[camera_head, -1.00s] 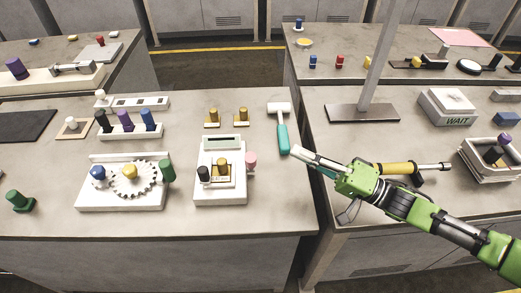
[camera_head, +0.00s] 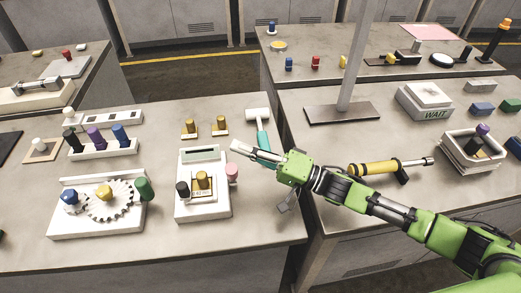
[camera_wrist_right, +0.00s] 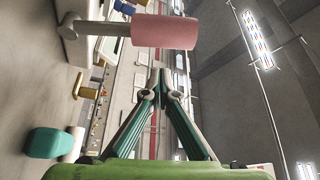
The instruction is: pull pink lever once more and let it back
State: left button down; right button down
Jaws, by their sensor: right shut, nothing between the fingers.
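The pink lever (camera_head: 232,172) stands at the right side of a white device (camera_head: 203,213) with a display, a black knob (camera_head: 182,188) and a brass-coloured knob (camera_head: 203,180). In the right wrist view the pink lever (camera_wrist_right: 165,31) is a pink cylinder on a grey rod, just beyond my fingertips. My right gripper (camera_head: 235,146) is shut and empty, its tips close to the lever on its far side in the head view. The gripper also shows in the wrist view (camera_wrist_right: 161,78), with a gap to the pink grip. My left gripper is not in view.
A hammer with a teal handle (camera_head: 262,132) lies beside my right gripper. A gear fixture (camera_head: 97,223) with blue, yellow and green knobs is to the left. Two brass-coloured pegs (camera_head: 190,127) stand behind the device. A yellow tool (camera_head: 375,167) lies on the right table.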

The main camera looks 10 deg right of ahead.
aim_at(232, 176)
jog(key=s, duration=0.1)
jog(key=s+f, duration=0.1)
jog(key=s, duration=0.1)
jog(key=shift+s+a+f+p, duration=0.15)
jog(key=shift+s+f+p, duration=0.05)
jog(key=shift+f+p, duration=0.15)
jog(key=shift+s+f+n+y+b, duration=0.15)
jog(key=shift+s+n+y+b, duration=0.15)
jog(key=shift+s, duration=0.25)
jog(key=shift+s+f+n+y+b, duration=0.1)
jog(key=shift+s+f+n+b, duration=0.1)
jog(key=shift+s+n, duration=0.25)
